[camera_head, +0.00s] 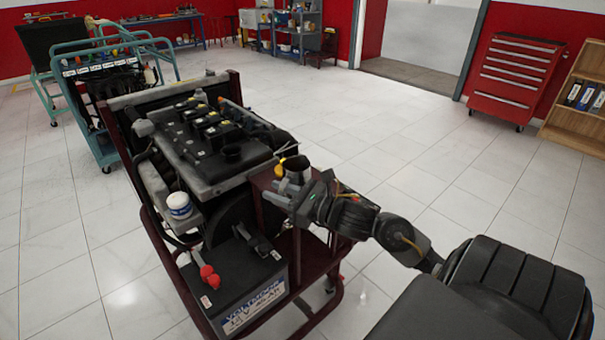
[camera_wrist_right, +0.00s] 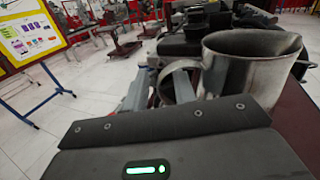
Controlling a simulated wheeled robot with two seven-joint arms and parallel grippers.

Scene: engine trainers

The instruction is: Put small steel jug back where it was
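The small steel jug (camera_head: 297,168) stands at the right end of the engine stand, on or just above its dark red ledge; I cannot tell if it touches. It also shows large in the right wrist view (camera_wrist_right: 248,75), upright, with its loop handle towards my fingers. My right gripper (camera_head: 284,187) is at the jug's near left side in the head view. In the wrist view its two grey fingers (camera_wrist_right: 160,85) stand apart near the handle. The handle's exact place between them is partly hidden. My left gripper is not in view.
The engine (camera_head: 215,140) rises directly left of the jug. A battery (camera_head: 240,285) with a red terminal clamp and a white filter (camera_head: 179,205) sit in front. A red tool cabinet (camera_head: 513,78) stands at the back right. The tiled floor on the right is clear.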

